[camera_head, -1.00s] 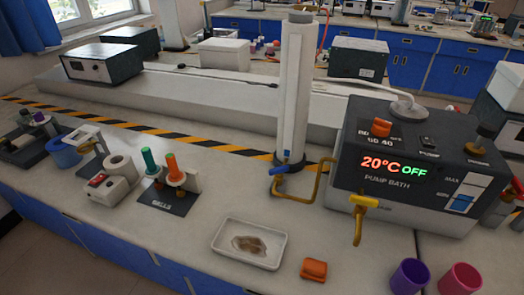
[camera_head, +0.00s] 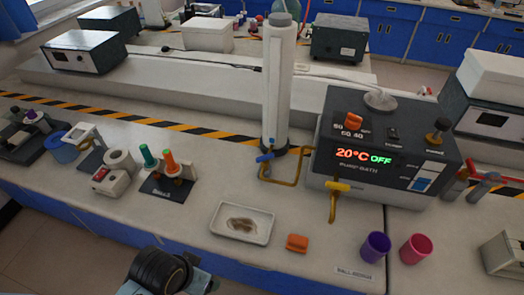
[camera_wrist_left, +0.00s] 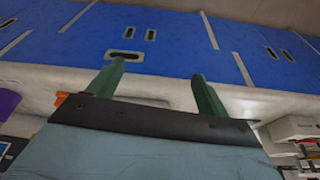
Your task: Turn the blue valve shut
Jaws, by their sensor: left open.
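The blue valve (camera_head: 265,158) has a small blue lever on a brass pipe (camera_head: 283,183) at the foot of the tall white column (camera_head: 279,85). The lever lies roughly sideways in the head view. My left gripper shows in the left wrist view (camera_wrist_left: 158,70), its two green fingers apart and empty, in front of blue cabinet fronts. In the head view only part of my left arm shows at the bottom edge, well short of the valve. My right gripper is in neither view.
The pump bath (camera_head: 375,150), reading 20°C OFF, stands right of the valve, with a yellow valve (camera_head: 338,186) on its front. A white tray (camera_head: 217,222), orange block (camera_head: 297,243), purple cup (camera_head: 375,247) and pink cup (camera_head: 416,249) line the front.

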